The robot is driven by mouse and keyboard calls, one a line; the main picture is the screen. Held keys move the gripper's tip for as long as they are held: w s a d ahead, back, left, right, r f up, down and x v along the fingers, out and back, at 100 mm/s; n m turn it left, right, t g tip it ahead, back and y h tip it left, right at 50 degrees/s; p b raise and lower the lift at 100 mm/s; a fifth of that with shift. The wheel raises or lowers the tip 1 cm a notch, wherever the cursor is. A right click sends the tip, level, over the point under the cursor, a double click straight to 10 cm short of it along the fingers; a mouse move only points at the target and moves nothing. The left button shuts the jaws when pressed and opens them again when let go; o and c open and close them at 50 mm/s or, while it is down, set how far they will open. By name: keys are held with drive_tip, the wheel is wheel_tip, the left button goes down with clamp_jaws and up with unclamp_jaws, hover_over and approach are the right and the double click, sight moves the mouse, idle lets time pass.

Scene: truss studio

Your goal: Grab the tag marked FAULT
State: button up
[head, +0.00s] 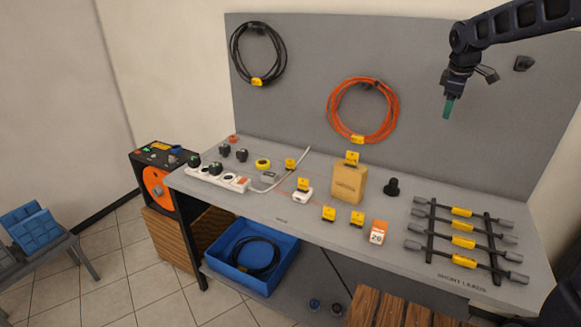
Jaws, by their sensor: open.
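Several yellow tags with dark markings are in the head view, too small to read, so I cannot tell which is marked FAULT. Two small tags stand near the bench's front edge, a left one (328,213) and a right one (357,218). Others are a tag by the white adapter (303,184), a tag farther back (290,164) and a tag on top of the tan box (352,158). My gripper (449,108) hangs at the upper right, in front of the grey panel, well above the bench and apart from every tag. Its green tips point down; nothing is visibly held.
The grey bench (420,190) also carries a power strip (217,177), the tan box (348,184), an orange-white card (377,233) and several short leads on a rack (463,227). A black cable coil (236,55) and an orange coil (333,110) hang behind. A blue bin (252,282) sits below.

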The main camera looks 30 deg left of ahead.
drive_tip(key=w+a+f+n, duration=0.2)
drive_tip(key=w+a+n, duration=0.15)
drive_tip(key=a, duration=0.45)
drive_tip(key=w+a+f+n, duration=0.2)
drive_tip(key=w+a+f, duration=0.15)
drive_tip(key=a, duration=0.45)
drive_tip(key=n, duration=1.5)
approach(290, 159)
wheel_tip(290, 159, down, 2)
drive_tip(key=x, duration=0.5)
drive_tip(key=shift+w+d, duration=0.35)
drive_tip(key=shift+w, duration=0.1)
drive_tip(key=shift+m+t, duration=0.25)
drive_tip(key=shift+t, duration=0.05)
drive_tip(key=shift+a+x, duration=0.2)
drive_tip(key=shift+x, duration=1.15)
drive_tip(key=shift+a+x, duration=0.2)
drive_tip(key=shift+x, duration=1.15)
drive_tip(key=shift+s, duration=0.15)
drive_tip(key=c, duration=1)
drive_tip(key=shift+c, duration=0.2)
drive_tip(key=shift+r, duration=0.1)
